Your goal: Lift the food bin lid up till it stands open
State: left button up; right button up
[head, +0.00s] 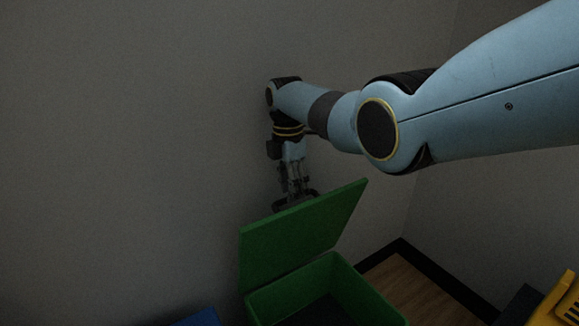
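The green food bin (347,283) stands at the bottom of the head view, with its dark inside showing. Its green lid (298,235) is raised and stands up at the back of the bin, leaning, with its upper edge slanting up to the right. My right gripper (296,194) points down just behind the lid's upper edge. The lid hides the fingertips, so I cannot tell whether they touch it or how far apart they are. My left gripper is not in view.
A plain grey wall (120,150) rises behind the bin. A blue object (200,318) shows at the bottom edge, left of the bin. A yellow object (560,303) and a dark one (520,305) are at the lower right. Bare wooden floor (415,285) lies between.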

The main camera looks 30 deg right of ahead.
notch_tip(320, 180, up, 10)
jog(key=shift+w, duration=0.35)
jog(key=shift+a+f, duration=0.1)
jog(key=shift+f, duration=0.05)
